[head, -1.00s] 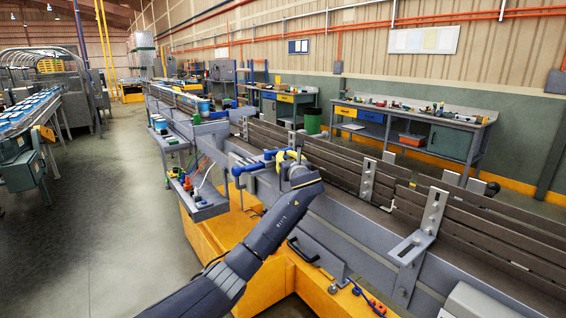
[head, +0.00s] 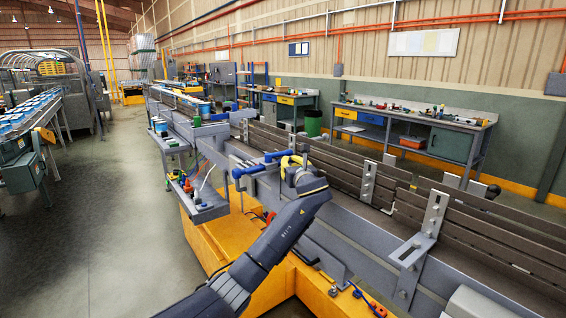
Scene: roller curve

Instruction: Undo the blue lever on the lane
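The blue lever (head: 247,171) sits on the near side of the conveyor lane (head: 350,215), left of my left gripper. A second blue piece (head: 277,155) shows just behind it, close to the gripper. My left gripper (head: 288,167) is at the lane's near rail, at the end of my dark arm, with a yellow curved part (head: 294,160) around its top. Its fingers are small and partly hidden, so I cannot tell whether they are open or touch the blue piece. My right gripper is not in view.
Metal brackets (head: 433,215) stand up along the rail to the right. A small grey shelf (head: 205,211) with small items hangs left of the lever. The yellow base (head: 225,248) is below. Workbenches (head: 405,128) line the far wall. The floor at left is clear.

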